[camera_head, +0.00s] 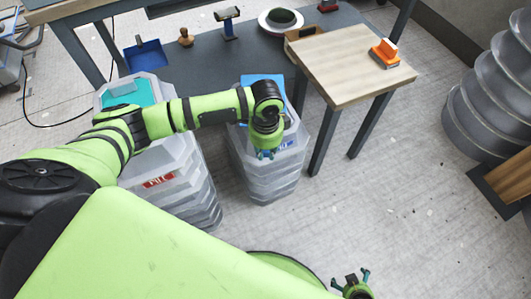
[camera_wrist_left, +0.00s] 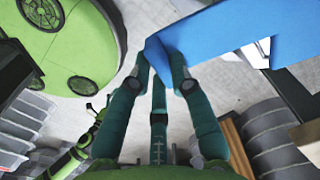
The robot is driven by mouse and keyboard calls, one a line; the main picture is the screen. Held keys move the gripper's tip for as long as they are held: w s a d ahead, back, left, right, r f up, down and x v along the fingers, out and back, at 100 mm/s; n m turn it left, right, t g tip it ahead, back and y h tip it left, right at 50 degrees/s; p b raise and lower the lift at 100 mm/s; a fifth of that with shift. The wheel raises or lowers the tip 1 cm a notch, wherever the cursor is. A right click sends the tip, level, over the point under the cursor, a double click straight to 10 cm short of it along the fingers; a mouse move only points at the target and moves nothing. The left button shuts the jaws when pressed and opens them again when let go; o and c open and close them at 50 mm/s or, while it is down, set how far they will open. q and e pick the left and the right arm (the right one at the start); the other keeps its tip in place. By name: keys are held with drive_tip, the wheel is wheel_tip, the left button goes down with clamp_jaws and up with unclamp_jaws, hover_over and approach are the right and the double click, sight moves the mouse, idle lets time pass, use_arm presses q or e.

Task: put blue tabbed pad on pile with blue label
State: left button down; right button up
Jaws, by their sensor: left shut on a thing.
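The blue tabbed pad (camera_head: 262,80) shows partly behind my left arm, over the top of a pile of grey stacked moulds (camera_head: 262,172). A blue label (camera_head: 287,145) shows on that pile's side. My left gripper (camera_head: 266,153) points down at this pile. In the left wrist view, its teal fingers are shut on the pad's tab, and the blue pad (camera_wrist_left: 235,32) stretches off to the upper right. I cannot tell whether the pad touches the pile. My right gripper (camera_head: 351,279) is open and empty at the bottom, away from the piles.
Another grey pile (camera_head: 185,180) with a red label (camera_head: 159,181) and a teal pad (camera_head: 140,92) stands to the left. A wooden-topped table (camera_head: 345,65) with an orange block (camera_head: 385,54) is at the right. Tall grey moulds (camera_head: 490,100) stand far right. Floor between is clear.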

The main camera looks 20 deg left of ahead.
use_arm(q)
drive_tip(key=shift+f, duration=1.15)
drive_tip(key=c, duration=1.1)
unclamp_jaws()
drive_tip(key=shift+f, duration=0.15)
wheel_tip(320, 180, up, 12)
drive_tip(key=shift+r+p, duration=0.2)
drive_tip(key=shift+p, duration=1)
